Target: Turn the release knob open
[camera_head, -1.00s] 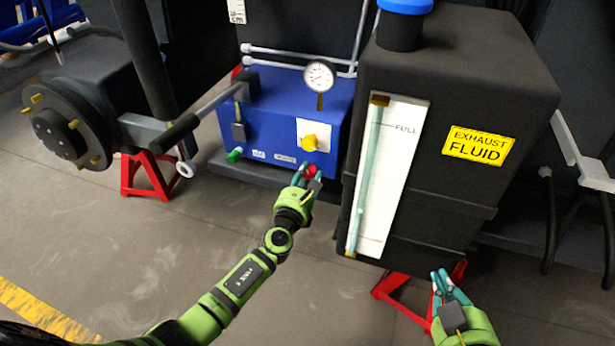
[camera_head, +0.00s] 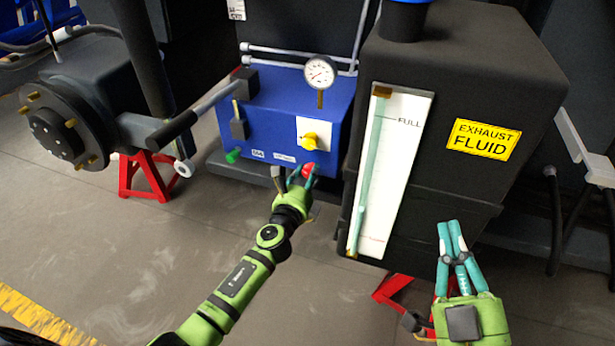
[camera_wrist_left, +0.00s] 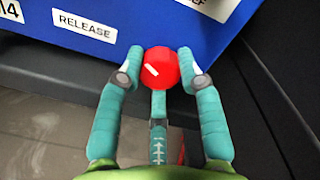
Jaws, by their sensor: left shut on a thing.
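The red release knob (camera_head: 308,170) sits at the lower right of the front of the blue box (camera_head: 260,130). In the left wrist view, the knob (camera_wrist_left: 160,68) shows a slanted white mark on its face, with a "RELEASE" label (camera_wrist_left: 84,25) to its upper left. My left gripper (camera_head: 302,180) is shut on the knob. Its teal fingers (camera_wrist_left: 160,75) stand on both sides of the knob, and a middle finger lies below it. My right gripper (camera_head: 450,228) is in front of the black tank, away from the knob; its fingertips look close together, and I see nothing held.
The black exhaust fluid tank (camera_head: 490,90) stands close right of the knob. A yellow knob (camera_head: 310,141), a gauge (camera_head: 319,73) and a green fitting (camera_head: 232,156) are on the blue box. A red stand (camera_head: 150,178) is at left.

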